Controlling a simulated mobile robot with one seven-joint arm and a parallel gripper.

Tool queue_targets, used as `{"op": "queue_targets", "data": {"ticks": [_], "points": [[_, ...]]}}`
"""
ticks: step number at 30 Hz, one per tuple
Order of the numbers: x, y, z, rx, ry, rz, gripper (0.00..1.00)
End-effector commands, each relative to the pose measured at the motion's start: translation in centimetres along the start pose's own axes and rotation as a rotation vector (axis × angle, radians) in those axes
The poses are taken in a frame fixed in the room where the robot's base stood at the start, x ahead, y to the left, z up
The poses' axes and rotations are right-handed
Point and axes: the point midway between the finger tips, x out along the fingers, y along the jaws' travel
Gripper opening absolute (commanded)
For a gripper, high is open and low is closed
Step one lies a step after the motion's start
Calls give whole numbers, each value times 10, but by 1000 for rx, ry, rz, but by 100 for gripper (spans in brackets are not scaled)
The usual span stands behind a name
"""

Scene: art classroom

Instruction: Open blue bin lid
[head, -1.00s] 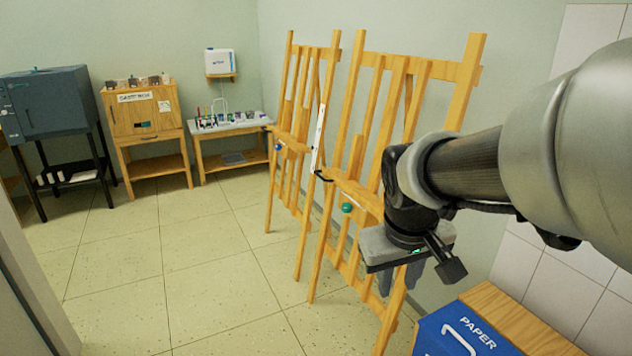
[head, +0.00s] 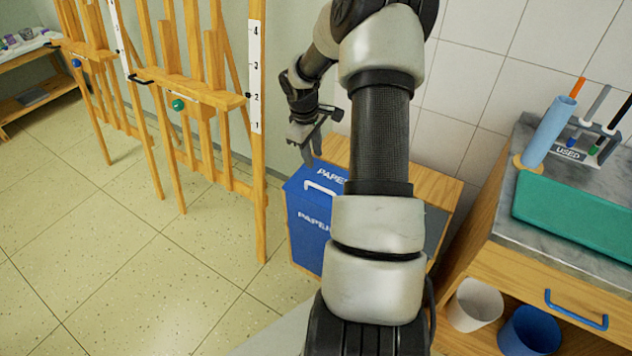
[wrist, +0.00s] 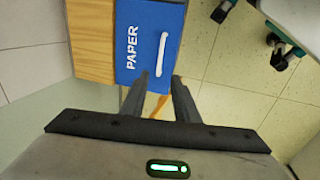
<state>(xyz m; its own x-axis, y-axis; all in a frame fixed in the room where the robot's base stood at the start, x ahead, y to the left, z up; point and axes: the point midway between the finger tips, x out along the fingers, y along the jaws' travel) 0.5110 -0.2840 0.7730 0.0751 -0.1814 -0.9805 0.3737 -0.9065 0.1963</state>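The blue bin lid (head: 300,180), labelled PAPER, lies closed on the blue paper bin (head: 308,235) in the head view. A white handle (head: 320,188) is fixed to the lid. My arm hides the lid's right part. My gripper (head: 306,155) hangs above the lid's back left side, apart from the handle. In the wrist view the lid (wrist: 145,25) and its upright white handle (wrist: 161,54) lie beyond the fingers. My gripper (wrist: 160,80) is open there, with an empty gap between its two fingers.
A wooden top (head: 425,187) adjoins the lid. Easels (head: 200,110) stand to the left. A wooden counter (head: 485,225) with a green tray (head: 575,215) and a blue tube stands right. Bins (head: 473,305) sit below it. Floor at left is clear.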

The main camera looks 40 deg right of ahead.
Motion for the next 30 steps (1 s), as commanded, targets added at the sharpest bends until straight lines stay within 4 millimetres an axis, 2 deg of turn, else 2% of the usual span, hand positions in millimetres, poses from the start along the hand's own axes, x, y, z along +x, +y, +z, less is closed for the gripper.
{"op": "queue_targets", "data": {"ticks": [1,3,15,21,30], "points": [[16,-2,0,1,-1,-3,28],[31,-2,0,0,-1,-3,28],[114,-2,0,1,0,-2,28],[137,-1,0,1,0,-1,28],[143,0,0,1,0,0,28]]}}
